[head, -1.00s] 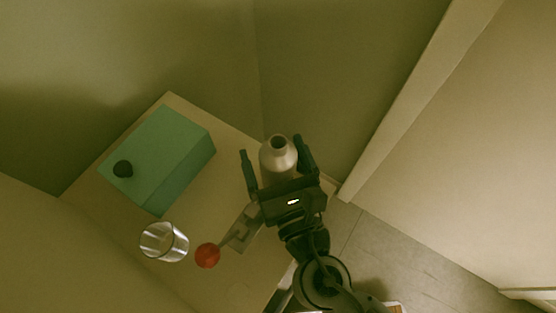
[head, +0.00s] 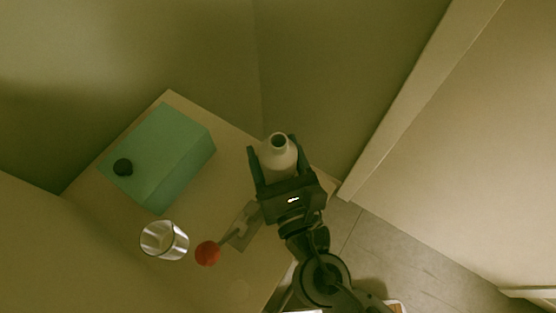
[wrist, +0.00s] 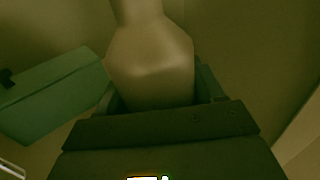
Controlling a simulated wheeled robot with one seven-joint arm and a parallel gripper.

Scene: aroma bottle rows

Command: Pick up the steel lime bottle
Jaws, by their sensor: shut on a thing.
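A pale metallic bottle with a narrow open neck (head: 279,152) stands at the corner end of the table. It also fills the upper middle of the wrist view (wrist: 152,62). Its tint under the yellowish light makes a lime colour hard to confirm. My gripper (head: 272,162) is shut on the bottle, one finger on each side of its body. The lower part of the bottle is hidden behind the gripper, so I cannot tell whether its base touches the table.
A teal box (head: 165,150) with a dark round knob sits at the table's left. A clear glass (head: 164,241), a red ball (head: 207,253) and a small grey plate-like piece (head: 244,226) lie nearer. Walls close in behind the table (head: 225,190).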

